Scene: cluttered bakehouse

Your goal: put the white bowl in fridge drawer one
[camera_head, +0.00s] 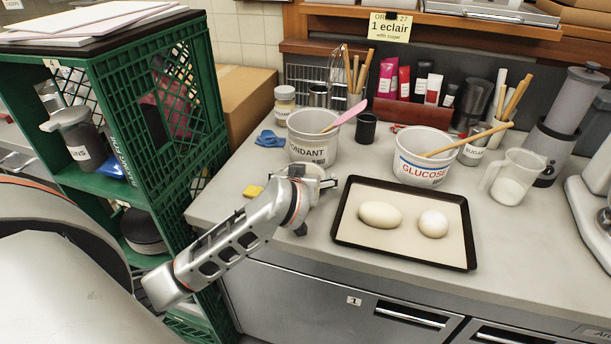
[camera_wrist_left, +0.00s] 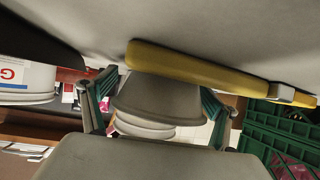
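My left gripper (camera_head: 318,184) is low over the counter's front edge, in front of the FONDANT tub. In the left wrist view, its fingers (camera_wrist_left: 160,95) are spread wide. A plain pale bowl (camera_wrist_left: 158,98), apparently the white bowl, shows between them; I cannot tell whether the fingers touch it. In the head view the gripper mostly hides this spot. Fridge drawer one (camera_head: 330,318), marked with a "1" label, is closed below the counter. My right gripper is not in view.
The FONDANT tub (camera_head: 313,150) and white GLUCOSE tub (camera_head: 421,171) stand behind. A black-rimmed tray (camera_head: 405,248) with two pale dough pieces lies to the right. A green crate shelf (camera_head: 150,60) stands at left.

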